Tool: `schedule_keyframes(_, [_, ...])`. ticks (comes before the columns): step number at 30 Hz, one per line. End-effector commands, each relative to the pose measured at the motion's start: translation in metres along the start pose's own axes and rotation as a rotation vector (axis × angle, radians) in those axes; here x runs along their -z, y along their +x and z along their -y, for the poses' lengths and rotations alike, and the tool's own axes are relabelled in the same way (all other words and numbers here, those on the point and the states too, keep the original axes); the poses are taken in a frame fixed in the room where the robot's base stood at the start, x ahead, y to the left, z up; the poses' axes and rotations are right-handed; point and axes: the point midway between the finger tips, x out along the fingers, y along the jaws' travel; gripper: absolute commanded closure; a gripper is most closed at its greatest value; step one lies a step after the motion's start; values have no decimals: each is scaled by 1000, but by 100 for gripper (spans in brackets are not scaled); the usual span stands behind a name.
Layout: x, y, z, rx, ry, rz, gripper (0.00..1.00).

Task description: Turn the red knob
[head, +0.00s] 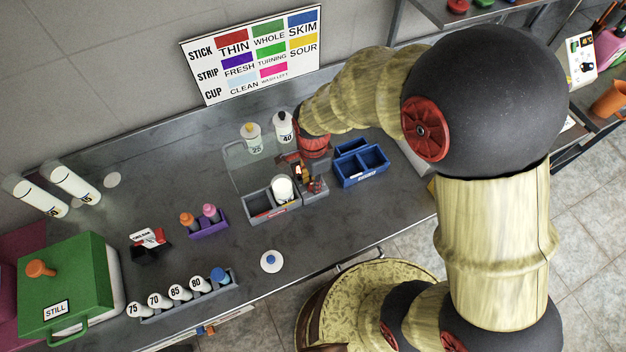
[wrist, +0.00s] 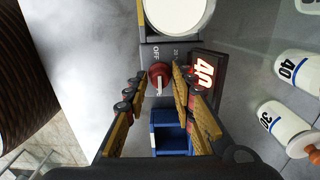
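The red knob (wrist: 158,75) with a pale pointer line sits on a grey panel (wrist: 150,53) in the wrist view. The word "OFF" is printed beside it. A lit display (wrist: 204,71) on the panel reads 40. I cannot tell whether the fingertips reach down to the knob's depth. In the head view my gripper (head: 306,172) is over the small grey unit at mid-bench, and the knob is hidden there.
A white round container (wrist: 178,14) sits in the unit right beside the knob. A blue divided bin (head: 362,167) stands to the right, and white bottles (head: 252,137) stand behind. A purple rack (head: 208,222) is to the left.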

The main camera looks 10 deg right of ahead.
Motion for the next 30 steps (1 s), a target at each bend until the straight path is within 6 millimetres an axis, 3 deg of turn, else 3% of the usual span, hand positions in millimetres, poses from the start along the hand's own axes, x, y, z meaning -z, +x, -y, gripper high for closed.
schedule_keyframes(15, [0,-1,0,1,0,0,100])
schedule_keyframes(30, [0,-2,0,1,-68,0,100])
